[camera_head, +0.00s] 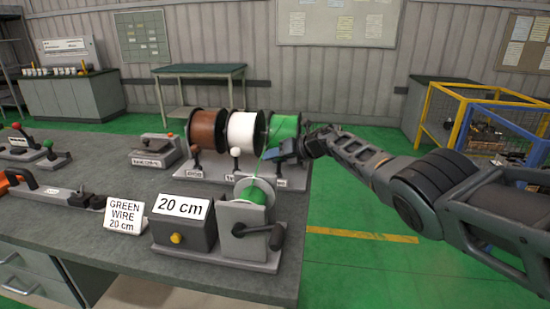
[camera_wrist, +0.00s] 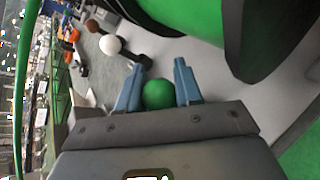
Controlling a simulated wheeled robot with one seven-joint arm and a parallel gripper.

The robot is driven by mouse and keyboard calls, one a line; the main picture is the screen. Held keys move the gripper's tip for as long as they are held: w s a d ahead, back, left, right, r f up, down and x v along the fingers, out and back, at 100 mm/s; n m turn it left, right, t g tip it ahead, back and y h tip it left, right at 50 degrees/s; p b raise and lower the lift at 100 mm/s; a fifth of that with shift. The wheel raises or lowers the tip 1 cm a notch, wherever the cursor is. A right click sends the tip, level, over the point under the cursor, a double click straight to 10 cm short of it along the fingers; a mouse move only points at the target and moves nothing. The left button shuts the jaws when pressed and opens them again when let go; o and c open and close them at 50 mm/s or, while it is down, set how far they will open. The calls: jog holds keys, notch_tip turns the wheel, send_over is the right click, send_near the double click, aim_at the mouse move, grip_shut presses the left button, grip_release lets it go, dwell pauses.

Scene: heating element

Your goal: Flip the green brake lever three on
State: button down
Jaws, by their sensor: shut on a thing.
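The green ball knob of the brake lever (camera_wrist: 158,96) sits between the two blue fingers of my gripper (camera_wrist: 160,80) in the wrist view. My gripper is shut on it. In the head view my gripper (camera_head: 274,153) is in front of the green wire spool (camera_head: 285,128) and hides the green lever. The lever's tilt cannot be told. The brown lever (camera_head: 196,155) and the white lever (camera_head: 235,153) stand to the left, by the brown spool (camera_head: 208,130) and the white spool (camera_head: 243,130).
A green wire (camera_head: 262,165) runs from the green spool to a small crank winder (camera_head: 255,215) in front. A 20 cm display box (camera_head: 183,222) and a green wire sign (camera_head: 124,214) stand left of it. Other lever devices line the grey bench.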

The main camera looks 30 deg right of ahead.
jog(key=c, duration=1)
grip_release()
jog(key=shift+a+f, duration=0.15)
jog(key=shift+f, duration=0.05)
jog(key=shift+o, duration=1.1)
jog(key=shift+r, duration=0.1)
jog(key=shift+r, duration=0.1)
jog(key=shift+s+d+r+p, duration=0.15)
jog(key=shift+d+p, duration=0.15)
jog(key=shift+p, duration=0.1)
jog(key=p+v, duration=0.3)
jog(key=v, duration=0.4)
jog(key=shift+s+p, duration=0.15)
jog(key=shift+p, duration=0.2)
